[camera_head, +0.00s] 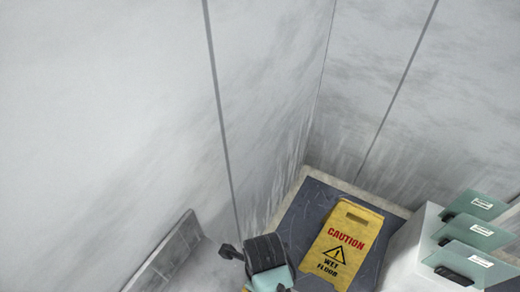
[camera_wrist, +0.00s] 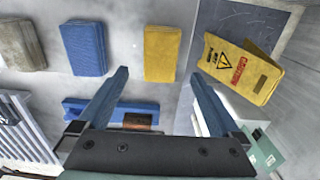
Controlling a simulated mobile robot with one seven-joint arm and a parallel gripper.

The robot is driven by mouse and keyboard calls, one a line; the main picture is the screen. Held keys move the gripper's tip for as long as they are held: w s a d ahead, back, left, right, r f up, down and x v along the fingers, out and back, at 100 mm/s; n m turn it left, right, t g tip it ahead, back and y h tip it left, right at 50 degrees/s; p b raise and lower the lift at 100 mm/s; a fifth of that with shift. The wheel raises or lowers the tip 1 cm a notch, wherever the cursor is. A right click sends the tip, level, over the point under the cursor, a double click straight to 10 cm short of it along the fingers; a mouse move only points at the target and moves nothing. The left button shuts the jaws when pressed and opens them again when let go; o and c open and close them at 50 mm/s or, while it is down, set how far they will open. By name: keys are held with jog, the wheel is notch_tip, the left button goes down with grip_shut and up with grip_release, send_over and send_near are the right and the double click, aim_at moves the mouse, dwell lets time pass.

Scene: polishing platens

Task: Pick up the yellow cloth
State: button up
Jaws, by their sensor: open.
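The yellow cloth (camera_wrist: 162,52) is a flat, folded rectangle on the grey floor or surface, at the upper middle of the wrist view. My gripper (camera_wrist: 160,75) is open, with its two blue-grey fingers spread wide and nothing between them. In the picture the fingertips lie at either side of the cloth's near end. The cloth looks apart from both fingers; I cannot tell the height above it. In the head view, I cannot make out the fingers or clearly identify the cloth.
A blue cloth (camera_wrist: 86,48) and a grey-brown cloth (camera_wrist: 20,45) lie left of the yellow one. A yellow caution sign (camera_wrist: 240,68) stands to the right, on a dark mat (camera_head: 300,214) near the wall corner. A blue tool (camera_wrist: 85,108) lies nearer. Greenish panels (camera_head: 470,262) stand at right.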

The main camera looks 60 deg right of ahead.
jog(key=shift+w+f+p, duration=0.2)
jog(key=shift+f+p, duration=0.05)
jog(key=shift+f, duration=1.25)
jog(key=shift+w+f+p, duration=0.15)
jog(key=shift+f+p, duration=0.05)
jog(key=shift+f, duration=1.3)
jog(key=c, duration=1.4)
jog(key=shift+r, duration=0.1)
